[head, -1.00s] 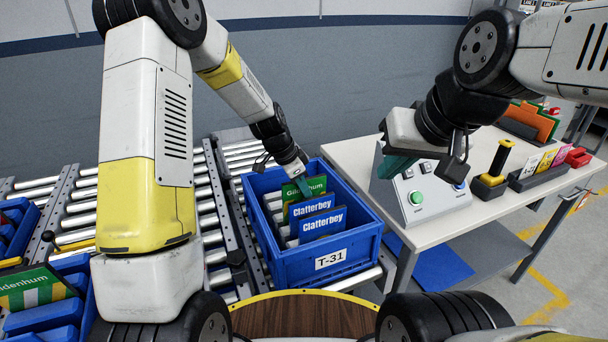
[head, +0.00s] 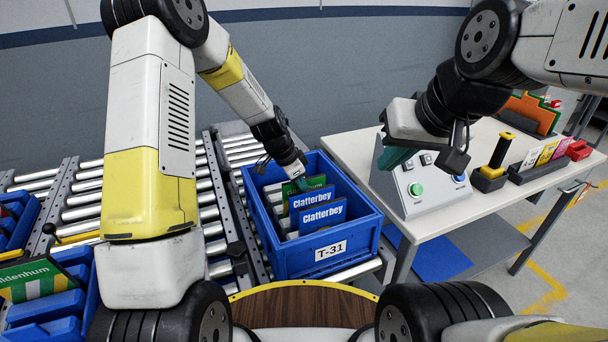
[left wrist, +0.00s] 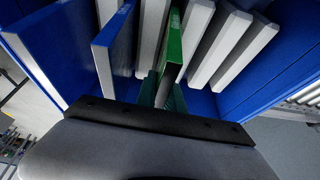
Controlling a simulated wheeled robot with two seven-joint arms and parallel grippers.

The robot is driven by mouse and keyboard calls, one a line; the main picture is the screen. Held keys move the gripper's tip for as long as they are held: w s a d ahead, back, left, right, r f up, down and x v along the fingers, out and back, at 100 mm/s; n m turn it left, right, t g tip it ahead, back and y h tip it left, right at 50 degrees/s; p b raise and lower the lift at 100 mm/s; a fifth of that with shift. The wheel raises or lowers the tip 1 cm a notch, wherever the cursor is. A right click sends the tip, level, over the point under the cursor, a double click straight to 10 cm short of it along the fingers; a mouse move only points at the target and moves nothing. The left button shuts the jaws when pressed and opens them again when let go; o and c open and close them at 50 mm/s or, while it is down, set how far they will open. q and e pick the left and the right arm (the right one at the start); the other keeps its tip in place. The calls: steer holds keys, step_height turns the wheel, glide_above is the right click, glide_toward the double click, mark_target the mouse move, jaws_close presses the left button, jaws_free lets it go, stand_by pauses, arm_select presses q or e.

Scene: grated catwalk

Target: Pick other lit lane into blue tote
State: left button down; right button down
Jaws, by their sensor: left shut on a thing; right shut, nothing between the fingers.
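The blue tote (head: 325,265), labelled T-31, stands on the rollers in the middle of the head view. Two blue Clatterbey packs (head: 322,215) stand upright inside, with pale slabs behind and beside them. My left gripper (head: 300,184) reaches down into the tote, shut on a green pack (head: 316,183) behind the blue ones. In the left wrist view the green pack (left wrist: 173,58) stands on edge between pale slabs and a blue pack (left wrist: 112,50). Its lower part is hidden in the head view. My right gripper (head: 395,158) is shut and empty, above the control box. I cannot tell any lit lane.
The control box (head: 430,190) with a green button stands on the white table (head: 350,152). A yellow-black handle (head: 497,160) and card holders stand to its right. Blue bins (head: 50,308) with a green pack are at lower left. Roller conveyors (head: 90,205) run behind.

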arm_select(q)
steer(key=c, duration=1)
jaws_free()
steer(key=shift+o, duration=0.2)
steer(key=shift+r, duration=0.1)
steer(key=shift+r, duration=3.85)
steer(key=shift+r, duration=0.1)
